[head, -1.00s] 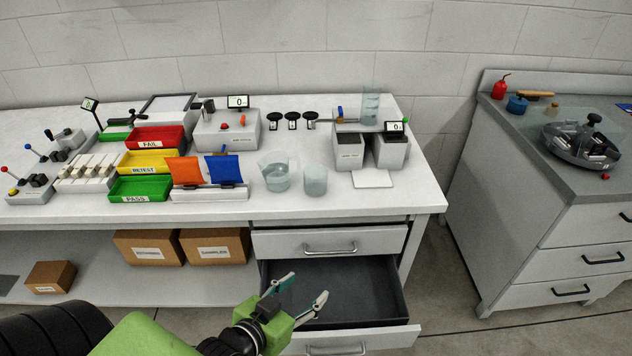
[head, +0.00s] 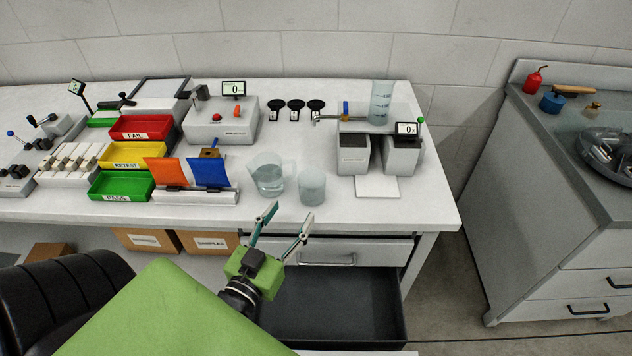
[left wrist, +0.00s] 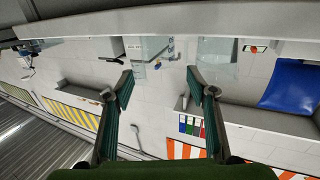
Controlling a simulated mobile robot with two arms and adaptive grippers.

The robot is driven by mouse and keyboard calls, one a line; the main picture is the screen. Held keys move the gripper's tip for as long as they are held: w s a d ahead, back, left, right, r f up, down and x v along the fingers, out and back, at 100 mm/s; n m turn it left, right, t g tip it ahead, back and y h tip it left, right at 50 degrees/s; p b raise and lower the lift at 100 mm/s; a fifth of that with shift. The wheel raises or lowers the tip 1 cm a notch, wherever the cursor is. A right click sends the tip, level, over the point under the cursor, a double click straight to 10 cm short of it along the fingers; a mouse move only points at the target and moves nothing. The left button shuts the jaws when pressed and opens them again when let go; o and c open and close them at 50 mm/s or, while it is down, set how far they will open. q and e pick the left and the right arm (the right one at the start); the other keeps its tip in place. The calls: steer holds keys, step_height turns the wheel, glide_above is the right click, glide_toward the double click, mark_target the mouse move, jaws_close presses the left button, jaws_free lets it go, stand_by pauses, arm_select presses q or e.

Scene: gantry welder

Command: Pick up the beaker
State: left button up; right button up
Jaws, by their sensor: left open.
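A small clear beaker (head: 312,187) stands upright on the white bench near its front edge. A wider clear jug (head: 268,176) with a handle, partly filled with liquid, stands just left of it. My left gripper (head: 290,217) is open and empty, in front of and slightly below the beaker, apart from it. In the left wrist view, which looks upside down, the open fingers (left wrist: 160,80) show with the faint beaker (left wrist: 151,48) beyond them and the jug (left wrist: 216,58) to its right. My right gripper is not in view.
An open drawer (head: 330,308) lies below my left gripper. A tall cylinder (head: 381,102) stands behind, by the grey boxes (head: 354,152). Orange and blue flags (head: 209,173) and coloured trays (head: 122,185) stand to the left.

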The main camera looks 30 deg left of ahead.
mark_target(306, 191)
arm_select(q)
steer(key=w, duration=0.3)
steer(key=shift+w+a+r, duration=0.15)
steer(key=shift+a+r, duration=0.1)
steer(key=shift+w+a+f+p, duration=0.1)
steer(key=shift+w+p, duration=0.1)
steer(key=shift+w, duration=0.4)
steer(key=shift+w+a+f+p, duration=0.1)
steer(key=shift+w+p, duration=0.1)
steer(key=shift+w, duration=0.7)
steer(key=shift+w+a+r, duration=0.1)
steer(key=shift+w+r, duration=0.05)
steer(key=shift+w, duration=0.5)
steer(key=w, duration=0.1)
steer(key=w+p, duration=0.1)
steer(key=w, duration=0.1)
steer(key=shift+w+a, duration=0.2)
steer(key=shift+w, duration=0.05)
steer(key=shift+w+f, duration=0.2)
steer(key=shift+w, duration=0.05)
steer(key=shift+s, duration=0.1)
steer(key=c, duration=0.8)
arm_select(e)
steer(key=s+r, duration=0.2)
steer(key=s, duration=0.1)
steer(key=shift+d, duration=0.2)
